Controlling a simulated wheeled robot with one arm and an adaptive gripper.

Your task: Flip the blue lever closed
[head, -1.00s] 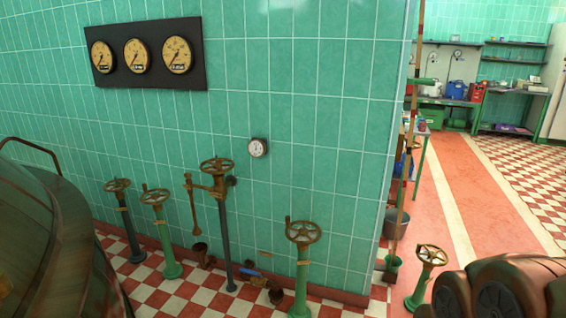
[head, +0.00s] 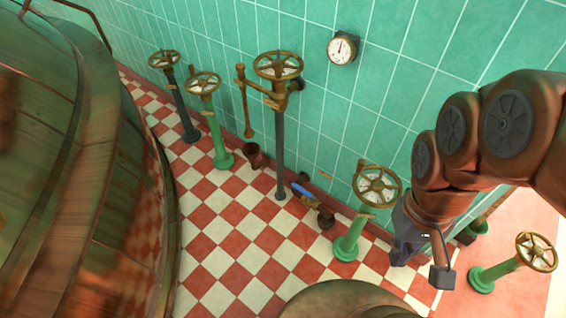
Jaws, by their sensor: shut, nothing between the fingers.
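The blue lever (head: 302,190) is a small blue handle low by the tiled wall, on a rusty brown valve fitting (head: 326,217) near the floor. It slants down to the right, between a dark valve post and a green valve stand. My gripper (head: 441,276) hangs at the end of my copper-brown arm at the right. It is shut and empty, well to the right of the lever and apart from it. The green stand with its handwheel lies between them. The gripper's fingers are small and partly unclear.
A green valve stand (head: 349,238) with a brass handwheel stands just right of the lever. A tall dark post (head: 280,150) stands at its left. More valve stands line the wall. A large copper kettle (head: 70,170) fills the left. Checkered floor in front of the lever is clear.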

